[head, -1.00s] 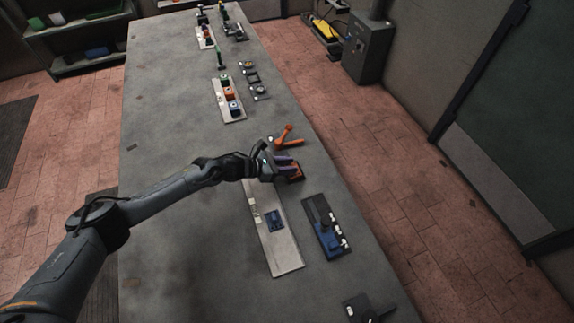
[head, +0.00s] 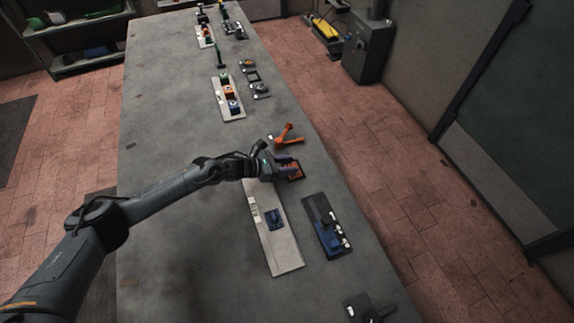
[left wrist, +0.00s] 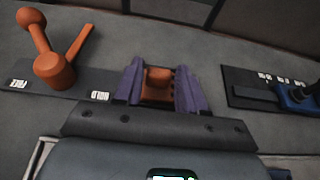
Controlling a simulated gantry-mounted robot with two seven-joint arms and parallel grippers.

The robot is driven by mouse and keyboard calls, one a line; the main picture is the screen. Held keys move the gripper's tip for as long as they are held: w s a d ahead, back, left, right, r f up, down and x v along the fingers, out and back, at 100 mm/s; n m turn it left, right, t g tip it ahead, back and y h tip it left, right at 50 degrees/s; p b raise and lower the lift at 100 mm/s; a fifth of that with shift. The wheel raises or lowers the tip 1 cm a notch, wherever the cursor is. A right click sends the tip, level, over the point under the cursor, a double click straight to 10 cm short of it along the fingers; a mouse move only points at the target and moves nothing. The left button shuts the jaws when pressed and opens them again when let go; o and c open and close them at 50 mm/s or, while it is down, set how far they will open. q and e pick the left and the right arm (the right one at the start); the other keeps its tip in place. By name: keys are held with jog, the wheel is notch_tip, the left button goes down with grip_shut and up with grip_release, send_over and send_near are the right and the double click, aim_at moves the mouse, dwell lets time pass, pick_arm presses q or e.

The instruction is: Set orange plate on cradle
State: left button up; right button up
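The orange plate (head: 296,172), with a rounded knob on top, sits at the far end of the long pale board. It also shows in the left wrist view (left wrist: 157,90). My left gripper (head: 287,166) is over it, with its purple fingers (left wrist: 159,88) on both sides of the knob. The fingers look open, with narrow gaps beside the knob; contact is hard to judge. The fingers and palm hide part of the plate and what lies under it. I cannot tell which fixture is the cradle. My right gripper is out of view.
An orange lever (head: 287,135) stands just beyond, by FREE and HOLD labels. A blue block (head: 275,219) sits on the pale board (head: 284,262). A dark fixture with a blue part (head: 328,226) lies to the right. The table's left side is mostly clear.

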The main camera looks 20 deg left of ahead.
pick_arm(q)
jog(key=o, duration=0.3)
jog(key=p+v, duration=0.1)
jog(key=v, duration=1)
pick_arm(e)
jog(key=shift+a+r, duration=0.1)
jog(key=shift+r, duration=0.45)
pick_arm(q)
jog(key=shift+d, duration=0.1)
